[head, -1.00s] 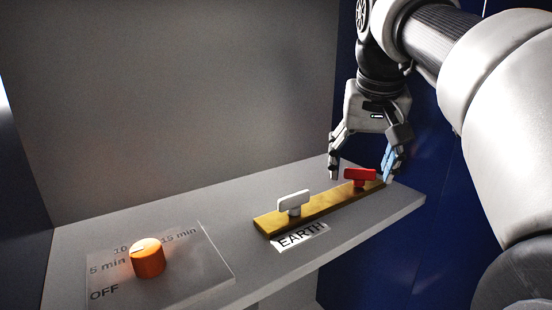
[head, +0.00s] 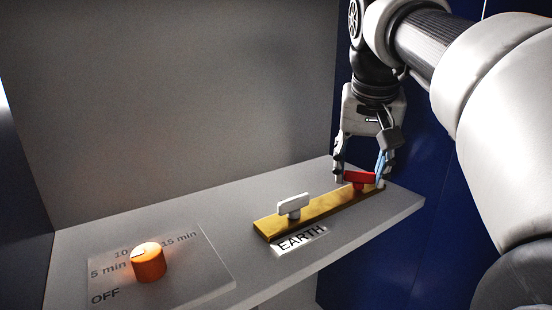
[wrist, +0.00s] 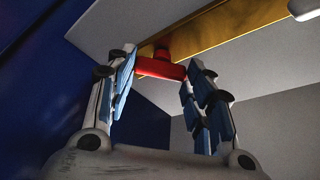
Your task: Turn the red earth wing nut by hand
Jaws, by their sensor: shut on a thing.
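The red wing nut (head: 359,178) stands at the right end of the brass bar (head: 322,209) on the grey shelf. My gripper (head: 361,181) points down over it and is shut on its wings, one finger at each end. In the wrist view the red wing nut (wrist: 160,68) spans between the two blue-padded fingertips of my gripper (wrist: 158,72). The head view shows the near finger beside the nut's right end and the other finger partly behind its left end.
A white wing nut (head: 293,205) stands further left on the same bar, with an EARTH label (head: 301,241) in front. An orange timer knob (head: 148,262) sits on a marked plate at the left. The shelf has a grey back wall and a dark blue panel at the right.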

